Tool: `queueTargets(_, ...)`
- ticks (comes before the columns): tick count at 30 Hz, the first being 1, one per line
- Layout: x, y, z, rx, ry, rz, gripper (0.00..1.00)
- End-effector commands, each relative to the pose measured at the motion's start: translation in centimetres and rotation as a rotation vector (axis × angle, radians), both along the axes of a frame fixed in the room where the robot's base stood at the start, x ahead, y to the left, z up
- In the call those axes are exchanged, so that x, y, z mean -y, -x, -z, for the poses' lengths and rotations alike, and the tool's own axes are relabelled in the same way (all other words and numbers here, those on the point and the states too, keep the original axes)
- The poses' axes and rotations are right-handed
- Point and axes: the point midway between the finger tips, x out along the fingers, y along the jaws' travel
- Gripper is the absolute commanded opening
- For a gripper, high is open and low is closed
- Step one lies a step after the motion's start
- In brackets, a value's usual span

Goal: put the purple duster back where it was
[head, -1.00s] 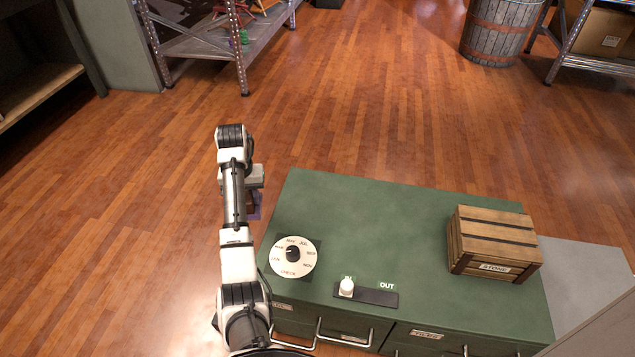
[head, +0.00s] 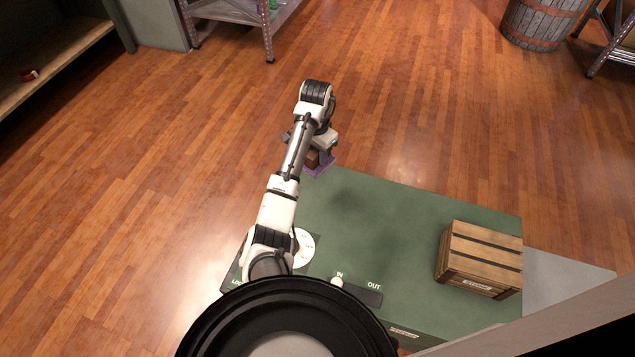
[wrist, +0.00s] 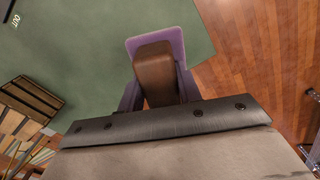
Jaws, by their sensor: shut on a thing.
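The purple duster (head: 321,169) has a brown block on a purple pad. It is in my gripper (head: 322,150), at the far left corner of the green cabinet top (head: 400,215) in the head view. In the wrist view the duster (wrist: 155,72) sticks out ahead of my gripper (wrist: 160,98), brown block in the middle and purple around it. The green top lies behind it, with wood floor to the right. The fingertips are mostly hidden. I cannot tell how high the duster is above the top.
A wooden crate (head: 481,258) stands on the right of the green top. A white dial (head: 303,248) and an IN/OUT slider (head: 358,292) are near its front. The middle of the top is clear. A barrel (head: 541,22) and metal shelves (head: 238,12) stand beyond open floor.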

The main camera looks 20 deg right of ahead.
Motion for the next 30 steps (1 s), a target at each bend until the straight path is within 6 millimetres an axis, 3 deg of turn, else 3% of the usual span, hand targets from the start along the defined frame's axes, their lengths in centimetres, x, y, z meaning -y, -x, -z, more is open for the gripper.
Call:
queueTargets(6,-0.1,0.0,5.7,0.0,-0.002,-0.003,0.09)
queueTargets(10,-0.1,0.0,8.3,0.0,-0.002,-0.003,0.09)
queueTargets(17,-0.1,-0.1,10.4,0.002,0.0,-0.002,0.09)
queueTargets(24,0.0,-0.1,13.7,0.002,0.0,-0.002,0.09)
queueTargets(30,0.0,-0.1,14.0,0.004,0.0,-0.002,0.09)
